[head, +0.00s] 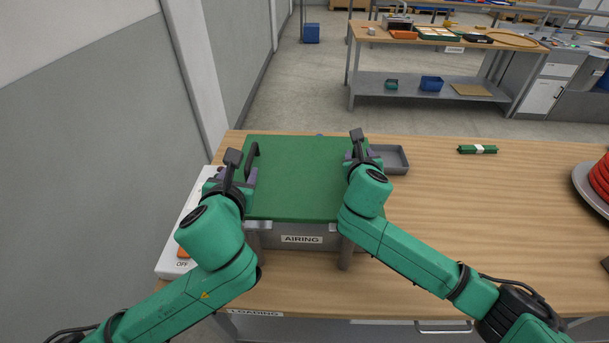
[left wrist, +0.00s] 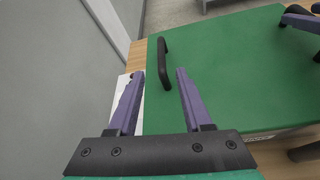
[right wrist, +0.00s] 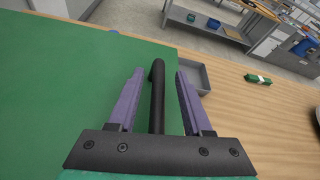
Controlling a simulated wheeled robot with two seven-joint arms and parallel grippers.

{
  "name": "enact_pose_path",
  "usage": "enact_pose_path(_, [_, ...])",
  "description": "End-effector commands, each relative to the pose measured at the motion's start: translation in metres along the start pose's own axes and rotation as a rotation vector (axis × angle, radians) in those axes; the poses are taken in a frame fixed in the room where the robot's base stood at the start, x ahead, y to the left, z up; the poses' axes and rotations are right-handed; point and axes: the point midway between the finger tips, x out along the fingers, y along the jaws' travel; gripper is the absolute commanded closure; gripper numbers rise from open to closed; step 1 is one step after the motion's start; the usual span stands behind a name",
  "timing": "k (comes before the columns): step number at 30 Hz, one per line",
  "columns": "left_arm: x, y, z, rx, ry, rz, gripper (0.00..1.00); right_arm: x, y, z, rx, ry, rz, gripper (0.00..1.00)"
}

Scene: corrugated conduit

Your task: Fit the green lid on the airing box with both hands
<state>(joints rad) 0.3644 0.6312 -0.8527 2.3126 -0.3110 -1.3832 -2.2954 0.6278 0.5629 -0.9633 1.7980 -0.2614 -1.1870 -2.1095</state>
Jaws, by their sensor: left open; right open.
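The flat green lid (head: 305,185) lies over the top of the grey airing box (head: 300,240), whose front bears an AIRING label. I cannot tell whether its rim is fully seated. The lid's left black handle (left wrist: 163,62) stands just beyond and between the fingertips of my left gripper (left wrist: 160,74), which is open. The right black handle (right wrist: 157,95) stands between the spread fingers of my right gripper (right wrist: 160,74), with gaps on both sides. In the head view my left gripper (head: 240,176) is at the lid's left edge, my right gripper (head: 362,156) at its right edge.
A white switch panel marked OFF (head: 176,262) lies left of the box, near the wall. The wooden table (head: 470,220) is clear between.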

Motion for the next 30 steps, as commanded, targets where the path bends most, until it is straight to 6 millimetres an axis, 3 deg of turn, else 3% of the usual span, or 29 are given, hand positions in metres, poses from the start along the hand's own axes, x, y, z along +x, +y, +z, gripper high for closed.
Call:
enact_pose_path(5, [-0.008, 0.0, 0.0, -0.001, 0.0, 0.0, 0.5, -0.009, 0.0, 0.0, 0.0, 0.0, 0.001, 0.5])
enact_pose_path(15, [-0.007, 0.0, 0.0, -0.001, 0.0, 0.0, 0.5, -0.095, 0.001, 0.0, -0.001, -0.002, 0.004, 0.5])
enact_pose_path(18, [-0.007, 0.0, 0.0, -0.001, 0.0, 0.0, 0.5, -0.113, 0.001, 0.0, 0.0, -0.003, 0.002, 0.5])
enact_pose_path(22, [-0.007, 0.0, 0.0, -0.001, 0.0, 0.0, 0.5, -0.122, 0.0, 0.0, 0.0, -0.001, 0.0, 0.5])
enact_pose_path(30, [-0.007, 0.0, 0.0, -0.001, 0.0, 0.0, 0.5, -0.122, 0.0, 0.0, 0.0, -0.001, -0.001, 0.5])
